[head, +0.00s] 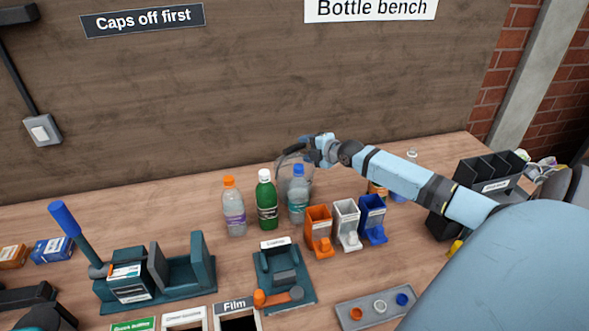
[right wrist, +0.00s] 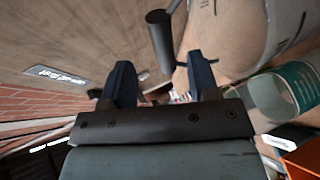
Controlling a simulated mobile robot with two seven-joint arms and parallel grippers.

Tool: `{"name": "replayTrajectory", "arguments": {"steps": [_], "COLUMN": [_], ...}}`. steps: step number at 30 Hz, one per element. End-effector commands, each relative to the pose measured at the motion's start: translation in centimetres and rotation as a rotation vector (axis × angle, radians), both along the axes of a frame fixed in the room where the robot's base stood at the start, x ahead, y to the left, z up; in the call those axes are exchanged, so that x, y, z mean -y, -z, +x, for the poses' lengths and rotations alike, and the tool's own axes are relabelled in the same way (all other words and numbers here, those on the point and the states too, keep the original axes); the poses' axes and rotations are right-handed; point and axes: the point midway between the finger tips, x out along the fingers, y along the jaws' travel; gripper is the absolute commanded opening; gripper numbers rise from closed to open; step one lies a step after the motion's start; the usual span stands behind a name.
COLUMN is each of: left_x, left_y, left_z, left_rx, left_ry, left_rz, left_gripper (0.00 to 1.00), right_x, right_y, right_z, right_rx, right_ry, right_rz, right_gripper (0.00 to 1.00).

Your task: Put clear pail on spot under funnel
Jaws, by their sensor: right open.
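The clear pail (head: 283,175) stands at the back of the bench, behind the bottles and partly hidden by them. My right gripper (head: 308,148) is at its upper right side, near the rim and dark handle. In the right wrist view its two dark fingers (right wrist: 160,78) are apart. A dark cylindrical bar, likely the pail's handle grip (right wrist: 160,38), shows just beyond the fingertips. The clear pail's wall (right wrist: 232,38) is to the right of it. Whether the fingers touch the grip I cannot tell. I cannot make out the funnel or its spot. My left gripper is not in view.
An orange-capped bottle (head: 234,209), a green bottle (head: 266,203) and a blue-capped bottle (head: 298,202) stand in front of the pail. Orange (head: 319,229), white (head: 346,225) and blue (head: 372,219) bins are to their right.

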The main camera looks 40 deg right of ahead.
Motion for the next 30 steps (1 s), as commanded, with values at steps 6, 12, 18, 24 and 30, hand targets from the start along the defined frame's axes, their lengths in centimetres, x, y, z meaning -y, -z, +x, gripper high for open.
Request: {"name": "replayTrajectory", "arguments": {"steps": [6, 12, 18, 24, 30], "left_x": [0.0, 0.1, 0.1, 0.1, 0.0], "left_y": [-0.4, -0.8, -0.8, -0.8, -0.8], "left_z": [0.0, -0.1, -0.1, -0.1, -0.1], "left_rx": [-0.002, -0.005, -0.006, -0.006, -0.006], "left_ry": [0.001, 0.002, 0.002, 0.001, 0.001], "left_rz": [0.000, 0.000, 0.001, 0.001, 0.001], "left_gripper": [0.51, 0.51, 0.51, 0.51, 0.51], "right_x": [-0.3, -0.8, -0.8, -0.8, -0.8], "right_y": [0.5, 1.7, 2.2, 2.2, 2.2], "right_z": [1.3, 3.9, 5.0, 5.0, 5.0], "right_rx": [0.001, 0.002, 0.001, 0.000, 0.000], "right_ry": [0.001, 0.002, 0.000, 0.000, 0.000], "right_rz": [0.003, 0.002, 0.000, -0.001, -0.001], "right_gripper": [0.55, 0.55, 0.55, 0.55, 0.09]}}
